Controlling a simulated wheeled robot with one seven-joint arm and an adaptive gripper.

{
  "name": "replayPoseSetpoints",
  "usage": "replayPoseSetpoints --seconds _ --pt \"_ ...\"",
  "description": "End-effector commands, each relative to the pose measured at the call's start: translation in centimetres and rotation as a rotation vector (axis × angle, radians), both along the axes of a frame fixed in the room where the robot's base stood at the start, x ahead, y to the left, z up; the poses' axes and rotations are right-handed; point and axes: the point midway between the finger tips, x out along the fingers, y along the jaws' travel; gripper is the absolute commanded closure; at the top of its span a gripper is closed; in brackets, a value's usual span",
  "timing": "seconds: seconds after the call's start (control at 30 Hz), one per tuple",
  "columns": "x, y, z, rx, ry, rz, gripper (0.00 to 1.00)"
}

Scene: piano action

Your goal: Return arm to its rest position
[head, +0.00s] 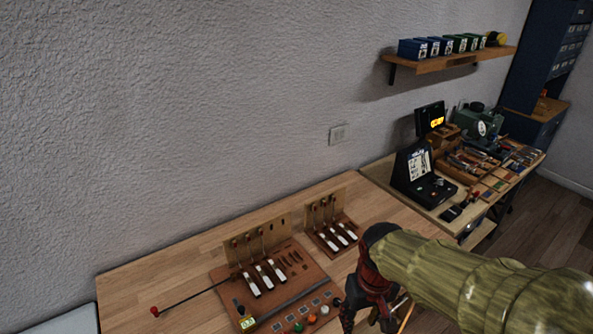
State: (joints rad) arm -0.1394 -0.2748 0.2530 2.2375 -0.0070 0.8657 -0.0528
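My arm, in a yellow-green ribbed sleeve, reaches in from the lower right of the head view. My gripper (367,318), dark red and black, points down over the right front part of the wooden workbench (180,262). Its two fingers look spread apart, with nothing seen between them; the picture's bottom edge cuts close to the tips. The gripper is to the right of a brown board (285,283) carrying a piano action model with white-tipped parts, and in front of a smaller similar model (332,232).
A thin rod with a red end (155,310) lies at the bench's left. Small coloured knobs (312,319) line the board's front. A second bench at right holds a black case (420,178) and tools. A wall shelf (450,61) carries several boxes. The bench's back left is clear.

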Motion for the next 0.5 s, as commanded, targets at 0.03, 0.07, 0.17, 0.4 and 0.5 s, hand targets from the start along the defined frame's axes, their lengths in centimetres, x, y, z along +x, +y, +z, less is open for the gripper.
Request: replayPoseSetpoints --seconds 0.03,0.07,0.17,0.4,0.5 --pt "-1.1 -0.6 1.2 0.008 -0.04 -0.029 0.62" --pt "-1.8 -0.9 1.8 0.011 -0.058 -0.047 0.62" --pt "-3.8 -1.8 3.7 0.024 -0.129 -0.094 0.62" --pt "-7.2 -3.6 7.5 0.047 -0.318 -0.157 0.62" --pt "-7.7 -4.1 9.0 0.05 -0.383 -0.173 0.62"
